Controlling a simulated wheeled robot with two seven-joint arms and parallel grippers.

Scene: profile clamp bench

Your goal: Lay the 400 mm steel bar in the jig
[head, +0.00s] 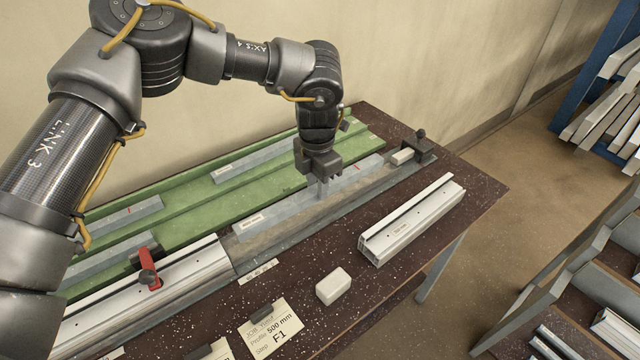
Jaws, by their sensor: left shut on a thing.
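My left gripper (323,186) comes down from above and is shut on a grey steel bar (275,216) near its middle. The bar has a white label near its left end and a red mark near its right end. It lies lengthwise along the back side of the jig bed (300,238); I cannot tell whether it rests there or hangs just above. The jig has a dark end stop (421,149) at the right and a red clamp (149,272) at the left, by a long aluminium profile (185,278). My right gripper is not in view.
A green tray (190,203) with several grey bars lies behind the jig. A small pale block (402,156) sits by the end stop. A shorter profile (412,222), a white block (333,286) and a job card (271,328) lie on the dark bench. Racks stand at right.

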